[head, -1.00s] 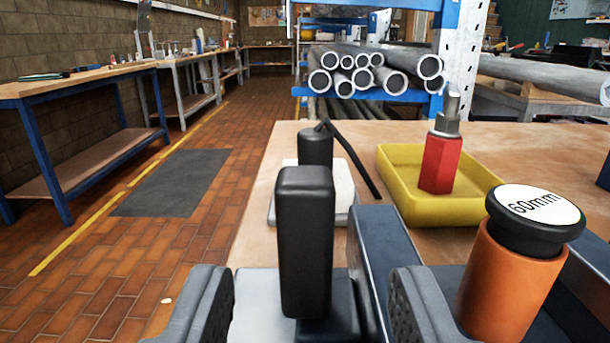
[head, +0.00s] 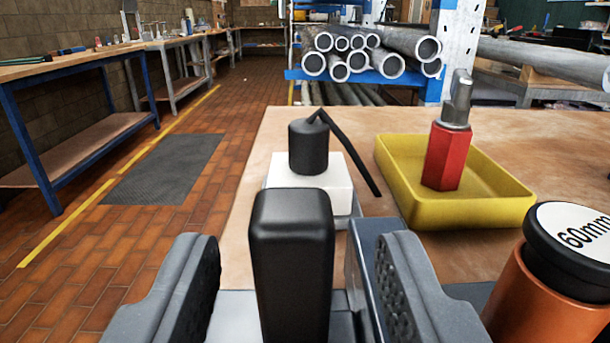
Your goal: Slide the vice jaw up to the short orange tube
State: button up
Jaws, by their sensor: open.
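The short orange tube (head: 520,312) stands at the lower right, with a black cap (head: 570,246) whose white top reads 60mm. A dark blue-grey vice jaw (head: 362,262) shows just behind my right finger, to the left of the tube. A black upright block (head: 291,265), which looks like a handle on the vice, stands at the lower middle. My gripper (head: 290,268) is open, with one grey finger on each side of this block. Neither finger visibly touches it. The lower part of the vice and the foot of the tube are cut off by the frame.
A yellow tray (head: 490,205) holds a red bottle (head: 443,158) with a metal top. A white base (head: 300,172) with a black cylinder and lever stands behind the block. Metal pipes (head: 370,52) lie on a rack at the back. The wooden bench (head: 270,130) is partly clear.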

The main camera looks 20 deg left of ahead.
jog(key=shift+x, duration=2.35)
jog(key=shift+f, duration=0.1)
jog(key=c, duration=0.9)
jog(key=shift+a, duration=0.1)
